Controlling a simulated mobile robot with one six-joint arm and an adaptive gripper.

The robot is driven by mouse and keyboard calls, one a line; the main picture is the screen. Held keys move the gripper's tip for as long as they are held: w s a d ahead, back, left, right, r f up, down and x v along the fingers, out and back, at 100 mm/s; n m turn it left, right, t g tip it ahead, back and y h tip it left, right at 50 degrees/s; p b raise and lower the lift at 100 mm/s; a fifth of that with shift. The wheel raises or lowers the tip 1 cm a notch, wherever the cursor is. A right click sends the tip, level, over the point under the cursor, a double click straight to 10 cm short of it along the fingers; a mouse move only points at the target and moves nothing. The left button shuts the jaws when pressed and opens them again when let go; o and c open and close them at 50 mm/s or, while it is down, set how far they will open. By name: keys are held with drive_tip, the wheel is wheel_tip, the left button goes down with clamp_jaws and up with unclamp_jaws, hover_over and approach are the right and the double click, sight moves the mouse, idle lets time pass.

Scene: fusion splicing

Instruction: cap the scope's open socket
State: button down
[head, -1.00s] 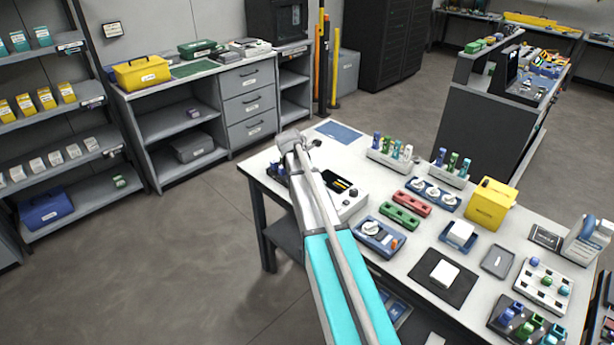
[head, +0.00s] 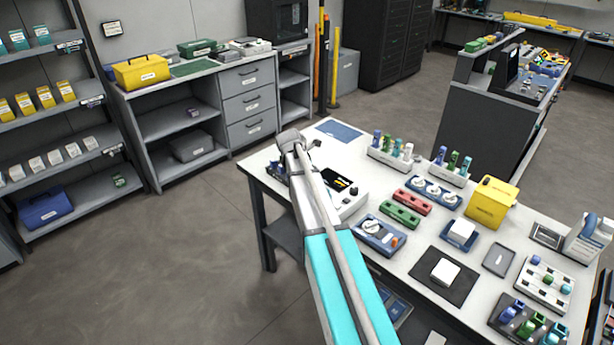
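What looks like the scope is a pale box (head: 348,203) with a dark screen (head: 340,181) showing yellow marks and a dark knob. It sits at the table's far left, partly behind my arm. I cannot make out its socket. My gripper (head: 312,147) is small and mostly hidden behind the wrist, above the table's far left corner. Its fingers are too unclear to tell open from shut or whether they hold anything. Small blue, green and teal pieces, possibly caps, sit on a white board (head: 528,291) at the right.
Racks with coloured upright pieces (head: 390,156) stand at the back of the table (head: 395,292). Green (head: 401,215) and red (head: 412,202) blocks, a blue device (head: 379,236) and a yellow box (head: 491,203) fill the middle. Bare tabletop shows near the blue mat (head: 339,130).

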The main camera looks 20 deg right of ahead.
drive_tip(key=shift+f, duration=0.3)
drive_tip(key=shift+c, duration=2)
unclamp_jaws()
drive_tip(key=shift+r, duration=0.1)
drive_tip(key=shift+r+p, duration=2.8)
drive_tip(key=shift+r, duration=0.15)
drive_tip(key=shift+s, duration=0.1)
